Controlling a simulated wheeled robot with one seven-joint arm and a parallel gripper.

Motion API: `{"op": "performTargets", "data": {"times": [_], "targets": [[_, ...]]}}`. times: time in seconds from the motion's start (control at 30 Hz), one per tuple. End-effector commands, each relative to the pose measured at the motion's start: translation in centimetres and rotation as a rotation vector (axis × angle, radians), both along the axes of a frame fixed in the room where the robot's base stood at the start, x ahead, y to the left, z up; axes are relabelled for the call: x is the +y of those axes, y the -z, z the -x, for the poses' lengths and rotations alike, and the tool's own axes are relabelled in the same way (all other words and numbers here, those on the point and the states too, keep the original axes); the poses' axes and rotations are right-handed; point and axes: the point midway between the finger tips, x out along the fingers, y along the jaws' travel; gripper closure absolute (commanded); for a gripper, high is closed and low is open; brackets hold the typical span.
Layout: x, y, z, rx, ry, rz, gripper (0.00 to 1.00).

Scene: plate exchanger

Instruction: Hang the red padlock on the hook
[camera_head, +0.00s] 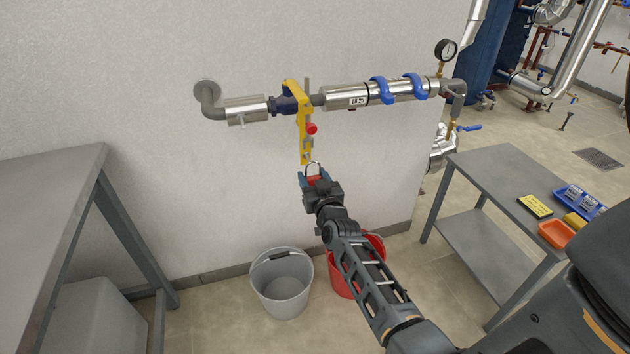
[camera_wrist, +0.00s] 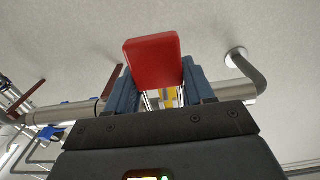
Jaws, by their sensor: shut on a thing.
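The red padlock (camera_wrist: 153,62) is between the blue fingers of my gripper (camera_wrist: 158,92) in the wrist view, its red body facing the camera. In the head view the red padlock (camera_head: 315,181) shows at the tip of my gripper (camera_head: 314,182), with its grey shackle pointing up. The shackle is near the lower end of a yellow bracket (camera_head: 304,125) on the pipe. I cannot tell whether it touches the bracket. No separate hook can be made out clearly; the bracket's lower end is small in the picture. A red knob sits on the bracket's right side.
The pipe (camera_head: 345,97) runs along the wall with a gauge (camera_head: 445,50) at right. A grey bucket (camera_head: 282,284) and a red bucket (camera_head: 341,278) stand below. A grey table (camera_head: 45,190) is at left; a side table (camera_head: 475,170) at right holds small trays.

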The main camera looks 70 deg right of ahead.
Motion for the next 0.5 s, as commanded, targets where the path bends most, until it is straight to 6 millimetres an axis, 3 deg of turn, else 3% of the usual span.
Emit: {"op": "performTargets", "data": {"times": [0.5], "targets": [[-2.2,0.0,-1.8,-0.001,0.000,0.002,0.80]]}}
